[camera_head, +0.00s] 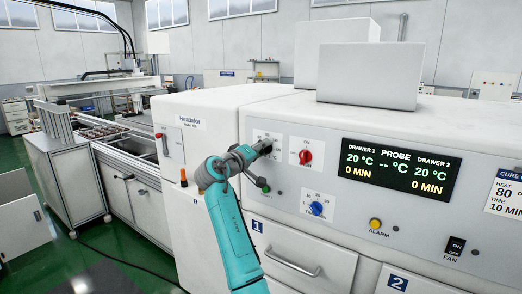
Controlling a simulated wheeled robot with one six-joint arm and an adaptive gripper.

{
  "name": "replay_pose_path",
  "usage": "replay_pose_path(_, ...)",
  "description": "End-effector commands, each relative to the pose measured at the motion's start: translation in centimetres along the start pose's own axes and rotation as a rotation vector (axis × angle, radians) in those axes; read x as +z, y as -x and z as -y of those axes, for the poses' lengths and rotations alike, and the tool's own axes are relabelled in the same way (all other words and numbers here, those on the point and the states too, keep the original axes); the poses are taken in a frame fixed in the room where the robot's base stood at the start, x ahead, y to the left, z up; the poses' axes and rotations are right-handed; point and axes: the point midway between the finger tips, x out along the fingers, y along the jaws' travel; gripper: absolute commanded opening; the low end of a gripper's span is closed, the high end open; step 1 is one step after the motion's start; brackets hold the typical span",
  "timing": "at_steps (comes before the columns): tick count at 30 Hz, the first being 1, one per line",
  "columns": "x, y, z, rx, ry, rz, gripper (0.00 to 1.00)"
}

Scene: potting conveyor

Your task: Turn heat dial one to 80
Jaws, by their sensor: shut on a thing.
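My teal arm reaches up to the white machine's front panel, and my gripper (260,148) is shut at a small dark dial (267,146) on a white scale plate (262,136) at the panel's upper left. I take this to be heat dial one. The gripper covers most of the dial and part of its scale, so its pointer and setting cannot be read. The display (400,170) shows drawer 1 at 20 °C and 0 MIN, drawer 2 at 20 °C and 0 MIN, and the probe as dashes.
A red knob (305,157) is right of the gripper, and a blue knob (317,208) is lower right. A green button (266,189) is just below. A yellow alarm button (375,224) and fan switch (455,246) are farther right. Drawer 1's handle (291,263) sticks out below.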

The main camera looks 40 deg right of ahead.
Motion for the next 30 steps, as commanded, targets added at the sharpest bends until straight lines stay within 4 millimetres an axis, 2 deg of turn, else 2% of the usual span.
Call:
replay_pose_path(15,-0.02,0.04,0.28,-0.001,0.426,-0.002,0.09)
replay_pose_path(30,0.02,0.05,0.38,-0.001,0.58,-0.003,0.09)
